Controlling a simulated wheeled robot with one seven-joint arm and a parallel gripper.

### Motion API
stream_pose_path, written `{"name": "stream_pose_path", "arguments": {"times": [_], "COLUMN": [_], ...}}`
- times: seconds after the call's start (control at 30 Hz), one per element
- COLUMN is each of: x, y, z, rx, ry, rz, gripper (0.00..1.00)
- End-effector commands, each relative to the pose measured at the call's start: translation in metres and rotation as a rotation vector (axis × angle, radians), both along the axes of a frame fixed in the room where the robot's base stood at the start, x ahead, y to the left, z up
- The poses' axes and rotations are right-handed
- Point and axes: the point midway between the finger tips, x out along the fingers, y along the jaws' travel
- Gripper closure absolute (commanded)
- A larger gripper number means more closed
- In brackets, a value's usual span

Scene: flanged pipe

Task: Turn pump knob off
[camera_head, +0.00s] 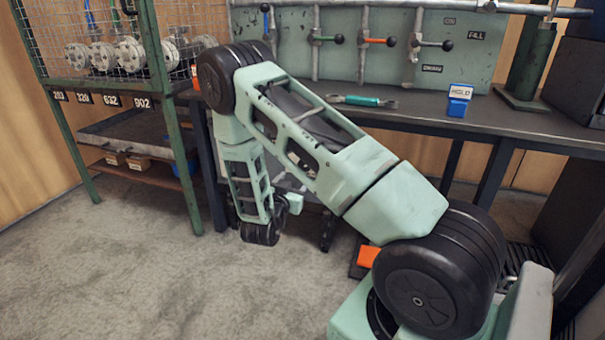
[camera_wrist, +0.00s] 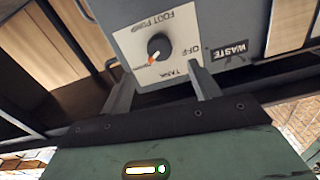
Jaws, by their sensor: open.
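The pump knob (camera_wrist: 159,45) is a round black dial on a white label plate (camera_wrist: 181,43) in the wrist view. An orange pointer mark shows at its lower left. The plate's lettering appears upside down: "FOOT PUMP" above the knob, "OFF" to its right, and a word like "TANK" below right. The pointer is on the side away from "OFF". My gripper (camera_wrist: 161,70) is open, its two fingers spread on either side below the knob, with nothing between them. No contact with the knob is visible. In the head view the knob is hidden under the bench behind my arm.
The plate is on a grey box (camera_wrist: 237,20) with a "WASTE" label (camera_wrist: 230,50) at right. In the head view, a dark bench (camera_head: 420,113) carries a blue "HOLD" block (camera_head: 459,98) and a teal-handled tool (camera_head: 362,101). A green rack (camera_head: 180,150) stands left; carpet in front is clear.

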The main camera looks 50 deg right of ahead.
Motion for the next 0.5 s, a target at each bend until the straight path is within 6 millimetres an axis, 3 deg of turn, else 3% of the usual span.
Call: {"name": "stream_pose_path", "arguments": {"times": [0.23, 0.5], "x": [0.019, 0.033], "y": [-0.049, -0.080], "z": [-0.003, -0.001], "rx": [-0.001, 0.000], "ry": [-0.005, -0.002], "rz": [-0.004, -0.001], "gripper": [0.38, 0.38]}}
